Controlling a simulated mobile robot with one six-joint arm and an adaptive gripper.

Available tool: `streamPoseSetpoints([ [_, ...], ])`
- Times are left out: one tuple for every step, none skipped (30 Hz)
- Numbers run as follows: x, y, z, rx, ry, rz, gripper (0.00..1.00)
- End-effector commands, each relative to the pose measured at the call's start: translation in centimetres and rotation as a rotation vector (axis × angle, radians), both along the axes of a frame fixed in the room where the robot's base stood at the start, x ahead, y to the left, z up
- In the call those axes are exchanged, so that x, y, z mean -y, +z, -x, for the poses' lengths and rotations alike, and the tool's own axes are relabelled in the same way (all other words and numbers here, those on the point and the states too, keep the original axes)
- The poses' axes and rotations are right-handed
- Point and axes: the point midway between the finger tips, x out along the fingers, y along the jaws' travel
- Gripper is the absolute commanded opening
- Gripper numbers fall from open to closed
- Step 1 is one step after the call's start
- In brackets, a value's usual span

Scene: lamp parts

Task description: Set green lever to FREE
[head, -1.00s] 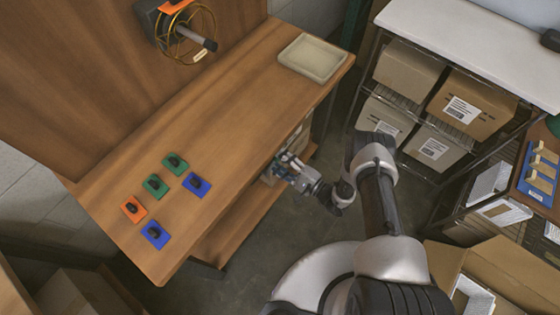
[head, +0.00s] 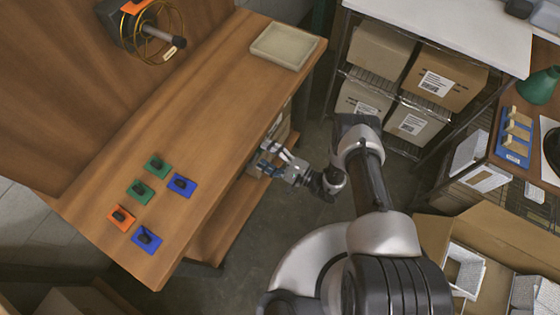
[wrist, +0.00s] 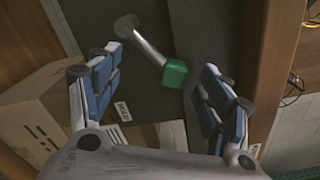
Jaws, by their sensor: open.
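The green lever shows in the wrist view as a grey metal rod with a green block handle (wrist: 174,73). The rod slants from a round pivot at upper left down right to the handle, in front of a dark panel. My gripper (wrist: 160,68) is open, one blue-padded finger on each side of the handle, with visible gaps. A small white label (wrist: 123,111) is below the lever on the left; its words are too small to read. In the head view my gripper (head: 268,158) is at the bench's front side, below the top; the lever cannot be made out there.
The wooden bench (head: 215,95) carries green, blue and orange switch plates and a shallow tray (head: 285,46). A wire wheel (head: 150,30) is on the back board. Shelves with cardboard boxes (head: 447,73) stand at right. A cardboard box (wrist: 40,110) is at left in the wrist view.

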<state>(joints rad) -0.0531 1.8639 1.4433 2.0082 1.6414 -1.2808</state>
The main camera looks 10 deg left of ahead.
Motion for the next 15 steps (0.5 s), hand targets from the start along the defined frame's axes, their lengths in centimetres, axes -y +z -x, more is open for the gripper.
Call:
streamPoseSetpoints([
  [1.0,0.0,0.2,-0.002,-0.008,-0.001,0.72],
  [1.6,0.0,0.5,-0.002,-0.007,-0.002,0.72],
  [2.5,0.0,0.8,-0.003,-0.009,0.000,0.72],
  [3.1,0.0,1.1,-0.003,-0.009,0.000,0.72],
  [3.8,0.0,1.3,-0.003,-0.009,-0.001,0.72],
  [4.6,0.0,1.7,-0.003,-0.008,-0.002,0.72],
  [5.1,0.0,1.9,-0.003,-0.008,-0.001,0.72],
  [5.7,0.0,2.2,-0.003,-0.008,-0.001,0.72],
  [6.4,0.0,2.5,-0.003,-0.007,-0.001,0.72],
  [6.8,0.0,2.7,-0.002,-0.006,-0.001,0.72],
  [7.2,0.0,2.9,-0.001,-0.005,-0.002,0.72],
  [7.8,0.0,3.1,-0.001,-0.004,-0.002,0.72],
  [8.1,0.0,3.3,-0.001,-0.004,-0.002,0.72],
  [8.4,0.0,3.5,-0.001,-0.003,-0.002,0.72],
  [8.7,0.0,3.6,-0.001,-0.002,-0.002,0.72],
])
